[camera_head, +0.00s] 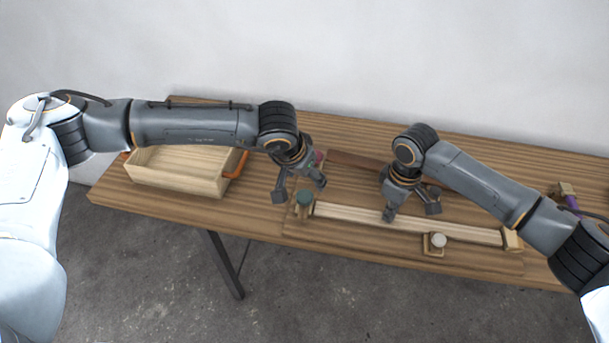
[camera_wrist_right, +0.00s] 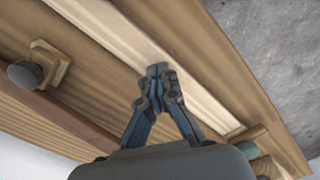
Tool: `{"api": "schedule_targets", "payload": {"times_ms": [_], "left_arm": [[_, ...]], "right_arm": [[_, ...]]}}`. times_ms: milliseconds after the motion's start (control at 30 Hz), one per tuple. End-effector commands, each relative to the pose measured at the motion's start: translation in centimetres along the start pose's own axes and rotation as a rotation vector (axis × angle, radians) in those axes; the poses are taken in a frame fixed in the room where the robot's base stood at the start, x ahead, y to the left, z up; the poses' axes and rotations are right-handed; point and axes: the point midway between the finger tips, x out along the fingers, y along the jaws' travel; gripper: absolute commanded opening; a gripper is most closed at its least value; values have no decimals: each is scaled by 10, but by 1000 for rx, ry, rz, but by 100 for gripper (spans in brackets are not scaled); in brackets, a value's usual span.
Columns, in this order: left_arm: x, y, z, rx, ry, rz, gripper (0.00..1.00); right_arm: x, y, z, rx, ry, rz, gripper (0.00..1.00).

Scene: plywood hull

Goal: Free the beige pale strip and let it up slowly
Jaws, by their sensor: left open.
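The beige pale strip (camera_head: 460,229) lies lengthwise on a wooden board (camera_head: 350,238) on the table. Its left end is at a wooden block with a green knob (camera_head: 304,198); its right end is at a pale block (camera_head: 512,240). It also shows in the right wrist view (camera_wrist_right: 110,35). My left gripper (camera_head: 300,190) is open and empty, just above and behind the green knob. My right gripper (camera_head: 388,215) is over the strip, its fingertips together (camera_wrist_right: 158,70) in the wrist view, at the strip's surface. I cannot tell whether they touch it.
A block with a white knob (camera_head: 437,241) is in front of the strip. A dark-knobbed block (camera_wrist_right: 30,72) and a reddish-brown strip (camera_head: 352,160) lie behind. A wooden tray with orange handles (camera_head: 180,170) is at left. A purple-handled object (camera_head: 571,203) is at far right.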

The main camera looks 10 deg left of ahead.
Motion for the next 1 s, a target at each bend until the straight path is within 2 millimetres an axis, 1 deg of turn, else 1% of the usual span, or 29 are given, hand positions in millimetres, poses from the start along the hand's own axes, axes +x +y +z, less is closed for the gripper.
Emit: {"api": "schedule_targets", "payload": {"times_ms": [67, 1000], "left_arm": [[-1, 0, 0, 0, 0, 0, 64], [-24, 0, -10, 0, 0, 0, 64]], "right_arm": [[2, -2, 2, -1, -8, -6, 0], [-20, 0, 0, 0, -1, -1, 0]]}}
